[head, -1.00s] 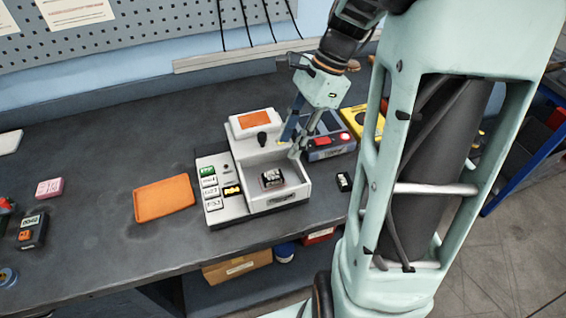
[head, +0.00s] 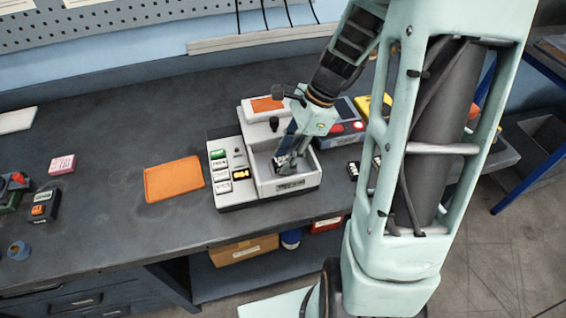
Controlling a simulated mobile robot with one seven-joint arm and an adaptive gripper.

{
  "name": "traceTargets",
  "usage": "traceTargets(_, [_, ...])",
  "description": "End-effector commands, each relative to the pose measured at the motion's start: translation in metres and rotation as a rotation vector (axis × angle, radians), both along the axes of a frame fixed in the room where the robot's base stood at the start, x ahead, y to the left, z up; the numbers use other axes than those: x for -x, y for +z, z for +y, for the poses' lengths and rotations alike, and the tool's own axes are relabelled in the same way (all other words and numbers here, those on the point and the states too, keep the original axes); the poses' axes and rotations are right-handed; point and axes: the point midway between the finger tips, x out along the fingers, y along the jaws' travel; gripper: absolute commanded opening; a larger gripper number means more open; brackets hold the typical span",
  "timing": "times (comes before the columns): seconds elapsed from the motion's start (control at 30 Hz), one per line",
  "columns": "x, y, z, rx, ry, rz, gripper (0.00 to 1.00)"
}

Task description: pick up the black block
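A small black block (head: 282,167) with a light label is in the recessed bay of the white bench device (head: 283,193). It is mostly hidden behind my gripper (head: 286,159). My gripper points down into the bay, with its fingertips at the block. The view is too small to show whether the fingers are closed on it or apart around it. A second small black block (head: 353,171) with a pale label lies on the bench just right of the device.
An orange tray (head: 174,180) lies left of the device. A control box with red buttons (head: 345,128) stands behind it at right. A pink block (head: 62,164) and a black labelled device (head: 45,207) are at far left. The bench between is clear.

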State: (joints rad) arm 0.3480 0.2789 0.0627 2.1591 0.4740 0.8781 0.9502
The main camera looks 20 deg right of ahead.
Motion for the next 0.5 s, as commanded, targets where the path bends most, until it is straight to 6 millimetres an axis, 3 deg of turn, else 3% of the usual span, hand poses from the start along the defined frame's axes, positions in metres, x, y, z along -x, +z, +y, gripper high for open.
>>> traceTargets(0.27, [-0.0003, -0.0037, 0.0015, 0.0, 0.0, -0.001, 0.3])
traceTargets(0.5, [-0.0003, -0.0035, 0.0013, 0.0, 0.0, -0.001, 0.05])
